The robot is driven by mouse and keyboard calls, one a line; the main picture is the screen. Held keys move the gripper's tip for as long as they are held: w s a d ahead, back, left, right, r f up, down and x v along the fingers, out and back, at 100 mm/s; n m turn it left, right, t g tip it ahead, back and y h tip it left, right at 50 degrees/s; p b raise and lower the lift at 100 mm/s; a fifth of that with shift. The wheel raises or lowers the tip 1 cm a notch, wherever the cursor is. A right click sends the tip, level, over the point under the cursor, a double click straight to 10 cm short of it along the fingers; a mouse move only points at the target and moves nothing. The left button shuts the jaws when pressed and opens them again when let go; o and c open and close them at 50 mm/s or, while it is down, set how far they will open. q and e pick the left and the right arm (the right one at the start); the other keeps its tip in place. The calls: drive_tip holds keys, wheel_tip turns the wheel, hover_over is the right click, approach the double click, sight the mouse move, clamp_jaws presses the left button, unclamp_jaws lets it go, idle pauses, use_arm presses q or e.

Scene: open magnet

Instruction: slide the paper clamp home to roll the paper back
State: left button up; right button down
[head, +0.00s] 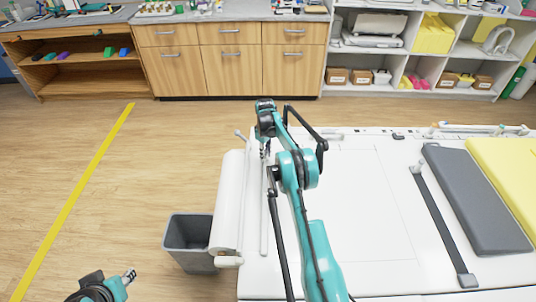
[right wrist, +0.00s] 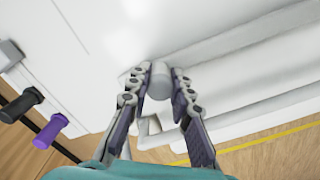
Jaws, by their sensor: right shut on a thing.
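The paper roll (head: 229,200) is a long white cylinder along the left edge of the white table. A thin white bar, apparently the paper clamp (head: 264,225), runs beside it on the tabletop. My right gripper (head: 264,151) is at the far end of this bar. In the right wrist view my right gripper (right wrist: 157,88) is shut on a pale round knob (right wrist: 159,79), with a finger on each side; its base is partly hidden. My left gripper (head: 129,275) is low at the left, away from the table, too small to read its fingers.
A grey bin (head: 187,238) stands on the floor beside the roll. A dark grey pad (head: 475,195) and a yellow pad (head: 510,170) lie on the right of the table (head: 350,205). Wooden cabinets (head: 230,70) line the back. The table's middle is clear.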

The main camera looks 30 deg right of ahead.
drive_tip(key=shift+w+a, duration=0.15)
drive_tip(key=shift+a, duration=0.1)
drive_tip(key=c, duration=1.3)
unclamp_jaws()
drive_tip(key=shift+a, duration=0.1)
drive_tip(key=shift+c, duration=0.2)
drive_tip(key=shift+r, duration=0.3)
wheel_tip(320, 180, up, 11)
drive_tip(key=shift+r, duration=0.2)
drive_tip(key=shift+f, duration=0.1)
